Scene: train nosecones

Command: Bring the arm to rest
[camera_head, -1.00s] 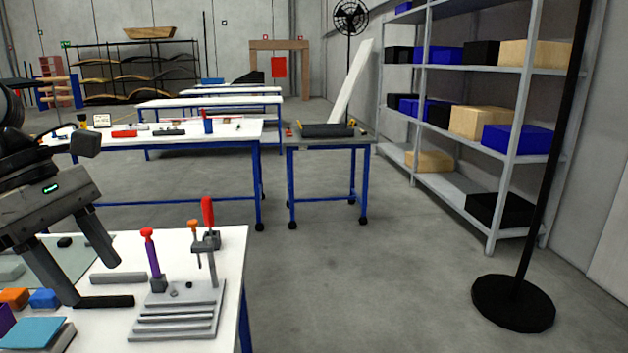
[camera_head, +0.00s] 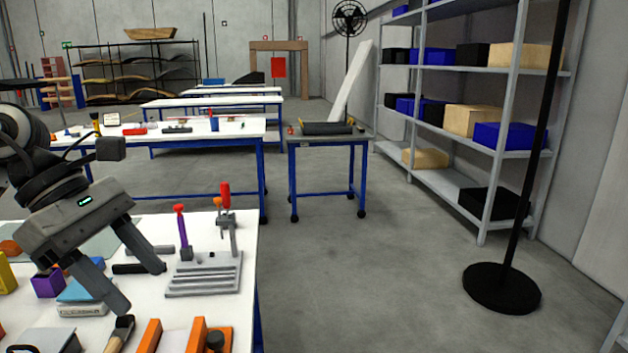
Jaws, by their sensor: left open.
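My left gripper (camera_head: 136,283) comes in from the left in the head view, above the near white table (camera_head: 225,275). Its two dark fingers are spread apart, and I see nothing held between them. A black bar (camera_head: 139,268) lies on the table between and behind the fingers. A brush-like tool (camera_head: 121,332) with a dark head is just below the lower fingertip; I cannot tell if they touch. My right gripper is out of the picture.
A grey fixture (camera_head: 204,276) with red-handled clamps stands right of the gripper. Orange blocks (camera_head: 171,336) sit at the front edge, coloured blocks (camera_head: 48,283) at the left. Clear floor lies right of the table, before a black stand base (camera_head: 501,288) and shelves.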

